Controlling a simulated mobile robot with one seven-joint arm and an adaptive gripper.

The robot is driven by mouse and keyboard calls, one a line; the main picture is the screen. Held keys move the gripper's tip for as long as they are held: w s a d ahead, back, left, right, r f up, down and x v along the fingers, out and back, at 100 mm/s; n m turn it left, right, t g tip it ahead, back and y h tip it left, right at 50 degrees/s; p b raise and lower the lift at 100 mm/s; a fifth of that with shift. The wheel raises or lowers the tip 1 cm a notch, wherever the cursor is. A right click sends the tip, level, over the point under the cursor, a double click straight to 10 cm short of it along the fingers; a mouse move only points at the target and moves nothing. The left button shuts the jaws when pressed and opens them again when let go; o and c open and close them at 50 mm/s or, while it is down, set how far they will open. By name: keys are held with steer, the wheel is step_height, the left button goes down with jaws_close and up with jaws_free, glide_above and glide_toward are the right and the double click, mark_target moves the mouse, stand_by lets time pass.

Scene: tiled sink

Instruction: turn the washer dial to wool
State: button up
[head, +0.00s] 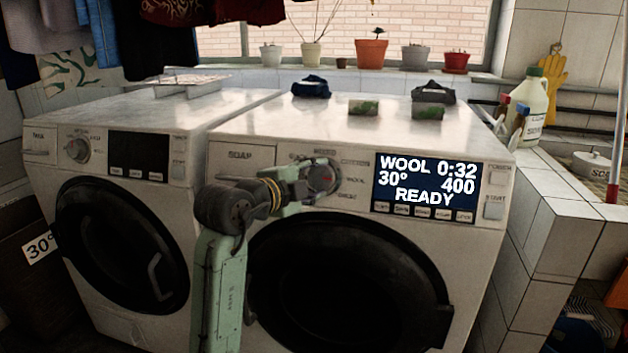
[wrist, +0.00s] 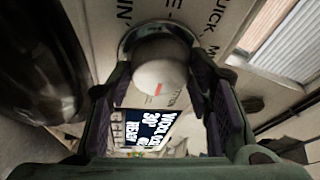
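The right washer (head: 352,140) has a round dial (head: 322,177) left of its lit display (head: 428,187). The display reads WOOL 0:32, 30°, 400, READY. In the wrist view the dial (wrist: 161,68) is a pale rounded knob with a red mark, inside a dark ring. My gripper (head: 312,180) is at the dial and covers part of it in the head view. In the wrist view its two fingers (wrist: 161,85) stand apart, one on each side of the knob. They look open, close to the knob; whether either touches is hard to tell.
The left washer (head: 110,215) stands beside it with its display dark. The right washer's black door (head: 350,285) lies below the dial. Small green-and-grey blocks (head: 363,107) and a dark blue item (head: 311,87) lie on top. A jug (head: 533,105) stands on the tiled ledge at right.

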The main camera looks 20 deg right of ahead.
steer(key=o, duration=0.5)
steer(key=shift+c, duration=0.2)
steer(key=v, duration=1.2)
steer(key=shift+r, duration=0.1)
